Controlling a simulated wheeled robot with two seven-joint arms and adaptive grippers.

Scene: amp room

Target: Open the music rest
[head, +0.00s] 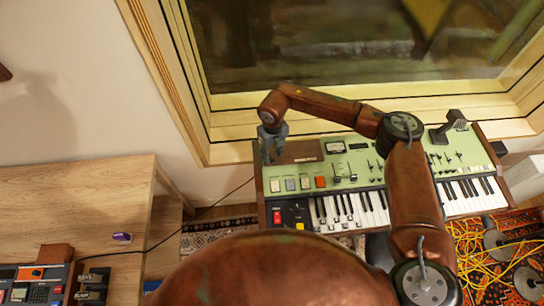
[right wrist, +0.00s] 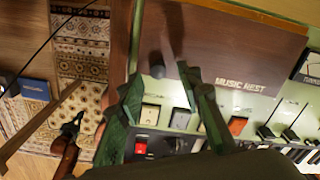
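The music rest (right wrist: 240,48) is a dark brown panel lettered "MUSIC REST"; it looks flat against the top of the pale green keyboard (head: 350,166). In the head view the music rest (head: 302,150) is at the keyboard's back left, partly behind my right gripper (head: 272,150). That gripper points down at the panel's left end. In the right wrist view my right gripper (right wrist: 158,75) has its green fingers apart, with a dark knob-like part (right wrist: 157,66) showing between them. I cannot tell whether they touch the panel. My left gripper seems to show small and low at the lower left (right wrist: 70,130).
Buttons and sliders lie in front of the panel, with black and white keys (head: 345,208) nearer. A window (head: 330,40) is behind. A wooden desk (head: 70,200) with small devices stands left. Yellow cables (head: 485,255) lie on the rug at right.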

